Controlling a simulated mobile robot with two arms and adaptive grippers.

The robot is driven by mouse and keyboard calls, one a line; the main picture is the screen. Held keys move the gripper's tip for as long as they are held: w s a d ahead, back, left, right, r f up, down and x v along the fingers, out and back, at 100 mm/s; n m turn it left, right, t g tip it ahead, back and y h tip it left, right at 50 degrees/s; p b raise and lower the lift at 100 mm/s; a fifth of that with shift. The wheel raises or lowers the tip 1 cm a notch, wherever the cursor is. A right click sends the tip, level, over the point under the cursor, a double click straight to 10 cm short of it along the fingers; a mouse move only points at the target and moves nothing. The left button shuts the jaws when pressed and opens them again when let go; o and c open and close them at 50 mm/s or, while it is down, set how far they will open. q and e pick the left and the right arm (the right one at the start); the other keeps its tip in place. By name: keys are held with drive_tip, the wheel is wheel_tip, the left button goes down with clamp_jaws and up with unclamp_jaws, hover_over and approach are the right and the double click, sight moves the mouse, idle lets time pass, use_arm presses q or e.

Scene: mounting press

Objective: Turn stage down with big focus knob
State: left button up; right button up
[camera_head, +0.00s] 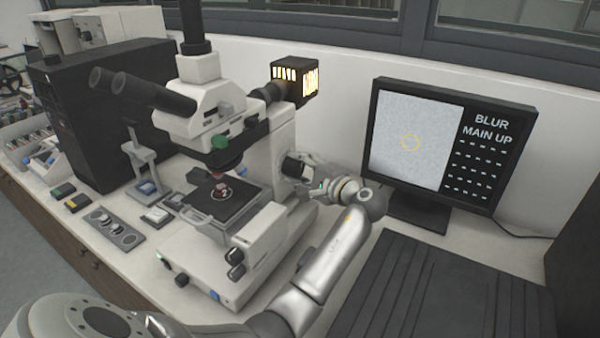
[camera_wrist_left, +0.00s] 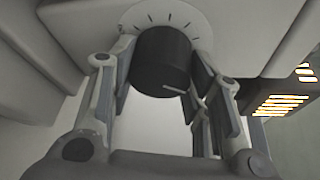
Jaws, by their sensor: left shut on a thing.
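The white microscope (camera_head: 285,130) stands on the bench, with its black stage (camera_head: 240,204) below the objectives and a small reddish sample on it. The big focus knob (camera_head: 292,167) is a black cylinder on the microscope's right side. In the left wrist view the knob (camera_wrist_left: 160,62) shows a light pointer line and sits before a white dial with tick marks. My left gripper (camera_head: 306,176) is at that knob, its fingers (camera_wrist_left: 163,82) on either side of it and shut on it. My right gripper is not in view.
A monitor (camera_head: 452,145) on the right shows a grey image with a yellow circle and the words "BLUR MAIN UP". A lit lamp housing (camera_head: 296,80) sits above the knob. A dark ridged panel (camera_head: 440,290) lies right of my arm. A black tower (camera_head: 100,110) stands at left.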

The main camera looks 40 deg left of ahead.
use_arm(q)
drive_tip(key=shift+f, duration=0.1)
idle(0.4)
drive_tip(key=o, duration=1)
